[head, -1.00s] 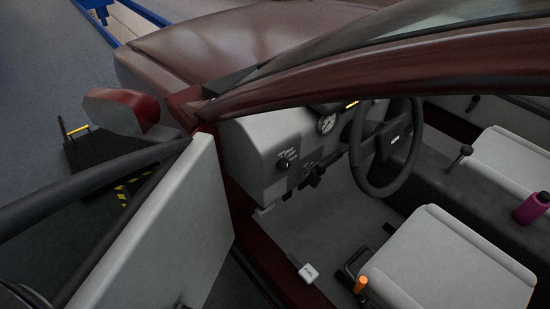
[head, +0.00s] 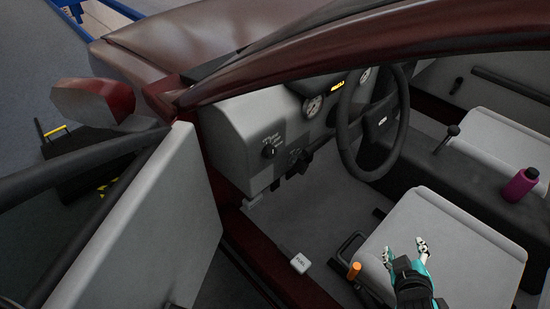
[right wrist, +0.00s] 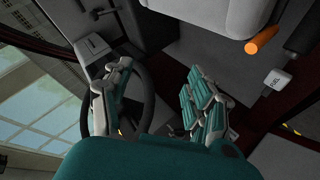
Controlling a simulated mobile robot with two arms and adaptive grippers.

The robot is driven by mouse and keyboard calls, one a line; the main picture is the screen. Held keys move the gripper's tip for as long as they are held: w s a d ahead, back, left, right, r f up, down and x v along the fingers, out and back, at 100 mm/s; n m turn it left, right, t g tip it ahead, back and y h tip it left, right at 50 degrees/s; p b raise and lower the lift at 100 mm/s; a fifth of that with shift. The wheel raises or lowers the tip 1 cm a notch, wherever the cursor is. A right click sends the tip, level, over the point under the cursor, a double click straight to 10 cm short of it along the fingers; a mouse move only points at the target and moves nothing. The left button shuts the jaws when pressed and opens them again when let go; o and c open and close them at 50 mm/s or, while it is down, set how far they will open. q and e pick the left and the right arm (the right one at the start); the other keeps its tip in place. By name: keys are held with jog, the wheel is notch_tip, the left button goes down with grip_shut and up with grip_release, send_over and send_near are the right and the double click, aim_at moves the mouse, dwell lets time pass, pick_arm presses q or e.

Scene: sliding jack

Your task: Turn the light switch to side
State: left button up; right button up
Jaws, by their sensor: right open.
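The light switch looks to be a small dark round knob (head: 268,151) on the grey dashboard, left of the steering wheel, with small unreadable lettering above it. My right gripper (head: 405,250) is over the near seat at the lower right of the head view, open and empty, its fingers spread. It is well apart from the knob, to the right and nearer to me. In the right wrist view my open gripper (right wrist: 158,68) shows large, and I cannot make out the knob there. My left gripper is not in view.
The open door (head: 165,220) stands at left. The steering wheel (head: 346,130) stands right of the knob. An orange-tipped lever (head: 354,270) and a white fuel tab (head: 300,263) are low by the near seat (head: 450,235). A magenta bottle (head: 520,186) is between the seats. The footwell is free.

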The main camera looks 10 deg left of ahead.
jog(key=w+a+r+n+t+y, duration=0.75)
jog(key=a+r+n, duration=0.4)
jog(key=n, duration=0.35)
jog(key=n+g+y, duration=0.8)
jog(key=n+y, duration=0.1)
jog(key=n, duration=0.7)
send_near(273, 154)
jog(key=x, duration=0.9)
jog(key=c, duration=1.1)
